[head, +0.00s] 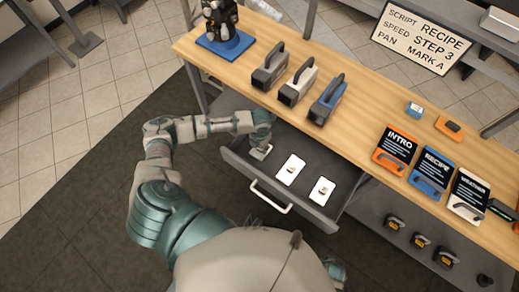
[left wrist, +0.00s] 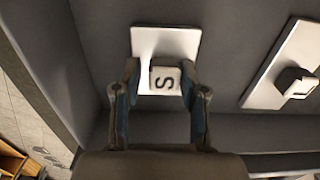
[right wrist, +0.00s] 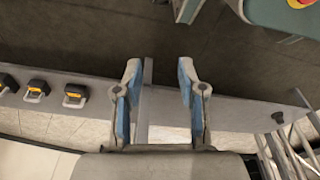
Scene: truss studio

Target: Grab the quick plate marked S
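The quick plate marked S (left wrist: 165,42) is a white plate with a raised block bearing a black S. It lies in the open grey drawer (head: 237,166), at the left end of the row of plates. In the head view the plate (head: 261,153) is partly hidden by my left gripper (head: 262,145). In the left wrist view my left gripper (left wrist: 159,78) is open, with its fingers on either side of the S block. A gap shows between the left finger and the block. My right gripper (right wrist: 159,70) is open and empty, away from the drawer.
Two more white plates, the middle one (head: 291,169) and the right one (head: 322,190), lie in the drawer. The drawer handle (head: 270,200) faces me. The wooden bench (head: 355,120) above carries tools (head: 297,86) and labelled cards (head: 432,170). A sign (head: 422,37) stands behind.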

